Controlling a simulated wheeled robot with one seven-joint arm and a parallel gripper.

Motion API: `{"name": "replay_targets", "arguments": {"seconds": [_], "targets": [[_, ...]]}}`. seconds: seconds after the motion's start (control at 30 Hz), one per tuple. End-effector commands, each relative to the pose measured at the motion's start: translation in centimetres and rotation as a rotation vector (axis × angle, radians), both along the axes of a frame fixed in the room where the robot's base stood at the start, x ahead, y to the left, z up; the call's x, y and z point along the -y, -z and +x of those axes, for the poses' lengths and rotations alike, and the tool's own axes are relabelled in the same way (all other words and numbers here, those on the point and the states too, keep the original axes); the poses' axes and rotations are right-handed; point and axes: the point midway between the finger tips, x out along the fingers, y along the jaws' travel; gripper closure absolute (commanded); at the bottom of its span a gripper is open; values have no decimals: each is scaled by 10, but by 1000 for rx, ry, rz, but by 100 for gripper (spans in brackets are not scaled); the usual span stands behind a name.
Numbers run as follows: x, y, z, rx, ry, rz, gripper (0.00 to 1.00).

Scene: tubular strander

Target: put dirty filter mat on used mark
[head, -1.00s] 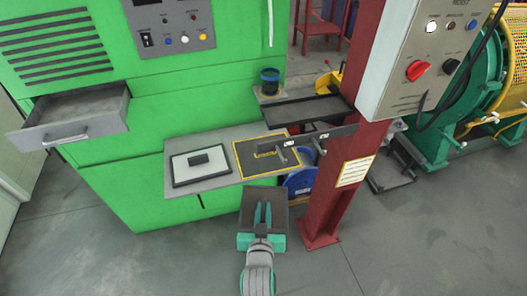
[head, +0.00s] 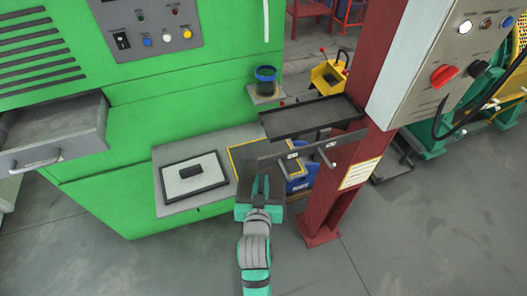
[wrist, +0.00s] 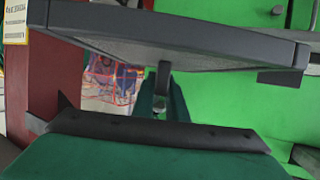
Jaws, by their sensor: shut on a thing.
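My gripper (head: 261,184) is shut on the dirty filter mat (head: 277,186), a dark, flat square panel. In the wrist view the mat (wrist: 200,38) shows nearly edge-on as a grey face in a dark frame, with its handle (wrist: 163,78) between my fingers. In the head view the mat is in front of the shelf and overlaps the used mark (head: 246,149), a dark square with a yellow outline on the right part of the shelf. The mat hides much of the mark. I cannot tell how high the mat is above the shelf.
A white, black-framed mat (head: 194,178) with a dark handle lies on the shelf's left part. A dark tray (head: 310,117) and a bracket (head: 325,143) jut from the red post (head: 340,190) at right. An open drawer (head: 55,130) is at left.

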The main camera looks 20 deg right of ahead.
Motion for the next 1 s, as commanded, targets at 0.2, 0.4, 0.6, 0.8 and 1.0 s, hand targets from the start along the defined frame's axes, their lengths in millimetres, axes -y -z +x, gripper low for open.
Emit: {"name": "replay_targets", "arguments": {"seconds": [0.2, 0.4, 0.6, 0.8, 1.0], "targets": [[16, -2, 45, 3, 0, 0, 100], [32, -2, 86, 3, 1, -1, 100], [46, -2, 125, 3, -1, -1, 100], [57, -1, 144, 1, 4, 0, 100], [59, 12, 145, -2, 7, 1, 100]]}}
